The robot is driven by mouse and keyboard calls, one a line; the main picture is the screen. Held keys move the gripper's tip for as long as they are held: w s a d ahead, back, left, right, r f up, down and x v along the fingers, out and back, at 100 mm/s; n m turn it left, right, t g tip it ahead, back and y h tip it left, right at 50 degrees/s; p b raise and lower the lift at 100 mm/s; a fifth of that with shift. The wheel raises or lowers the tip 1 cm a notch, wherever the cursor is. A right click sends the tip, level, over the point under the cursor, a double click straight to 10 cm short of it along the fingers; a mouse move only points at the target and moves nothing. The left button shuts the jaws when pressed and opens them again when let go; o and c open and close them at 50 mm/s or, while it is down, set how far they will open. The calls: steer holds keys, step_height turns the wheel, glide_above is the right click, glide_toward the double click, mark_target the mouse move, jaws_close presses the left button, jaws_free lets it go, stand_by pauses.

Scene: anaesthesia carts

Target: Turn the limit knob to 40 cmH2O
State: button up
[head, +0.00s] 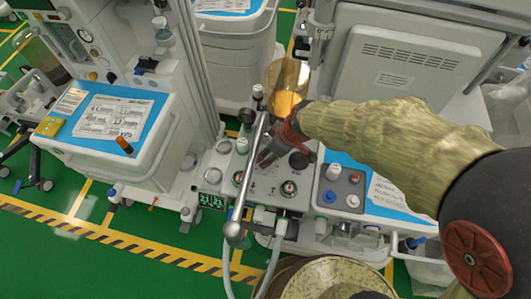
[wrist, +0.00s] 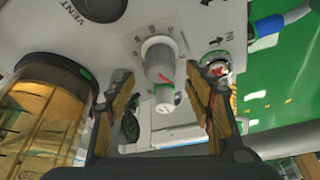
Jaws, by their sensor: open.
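In the wrist view, a pale grey-white knob (wrist: 158,54) stands out from a light panel with a printed dial around its base. A white-capped part with a red mark and green edge (wrist: 166,94) shows just below it. My gripper (wrist: 168,76) is open, with one worn orange-brown finger on each side of these parts and gaps between. In the head view my gripper (head: 268,156) is over the grey console (head: 222,160), behind a silver tube. I cannot tell there which knob lies between the fingers, and the setting is not readable.
A silver tube (head: 252,170) crosses in front of my gripper. An amber canister (head: 288,82) stands behind it and also shows in the wrist view (wrist: 42,110). Carts stand on both sides.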

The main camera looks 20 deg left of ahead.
steer(key=v, duration=0.8)
steer(key=shift+r, duration=0.25)
steer(key=shift+d, duration=0.15)
